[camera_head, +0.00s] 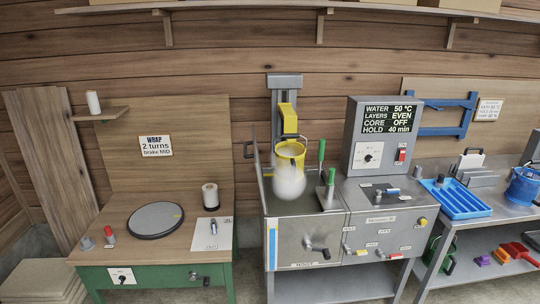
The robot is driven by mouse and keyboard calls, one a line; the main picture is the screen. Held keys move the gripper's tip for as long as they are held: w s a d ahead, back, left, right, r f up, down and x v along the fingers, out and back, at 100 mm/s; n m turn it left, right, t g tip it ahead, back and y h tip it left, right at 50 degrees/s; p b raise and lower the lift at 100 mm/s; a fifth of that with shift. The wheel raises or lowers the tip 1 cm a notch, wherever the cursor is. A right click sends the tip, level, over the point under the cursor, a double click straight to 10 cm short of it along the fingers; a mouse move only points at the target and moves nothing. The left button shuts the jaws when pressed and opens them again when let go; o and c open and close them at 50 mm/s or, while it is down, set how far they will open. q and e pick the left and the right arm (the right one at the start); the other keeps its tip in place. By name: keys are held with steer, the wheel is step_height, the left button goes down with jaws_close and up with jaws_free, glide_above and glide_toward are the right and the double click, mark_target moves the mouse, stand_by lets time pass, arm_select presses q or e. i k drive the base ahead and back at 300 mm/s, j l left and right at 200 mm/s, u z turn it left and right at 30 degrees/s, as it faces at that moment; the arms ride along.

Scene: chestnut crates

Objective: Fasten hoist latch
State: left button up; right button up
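The hoist stands at the middle back, with a grey upright column (285,85) and a yellow arm (289,118). A yellow bucket-like holder (290,152) hangs under the arm, with a pale, blurry rounded shape (289,184) below it over the steel tank. A crank (318,248) sits on the tank front by a "HOIST" label (304,264). Two green-handled levers (321,152) (331,178) stand upright just right of the bucket. I cannot tell which part is the latch or its state. Neither of my grippers is in view.
A control panel (383,137) reads water 50 °C, layers even, core off, hold 40 min. A wrap bench (150,250) with a dark turntable (155,220) stands left. A right bench holds a blue tray (456,199) and a blue bucket (523,186). A wooden shelf runs above.

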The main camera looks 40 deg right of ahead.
mark_target(349, 252)
steer(key=z, duration=1.4)
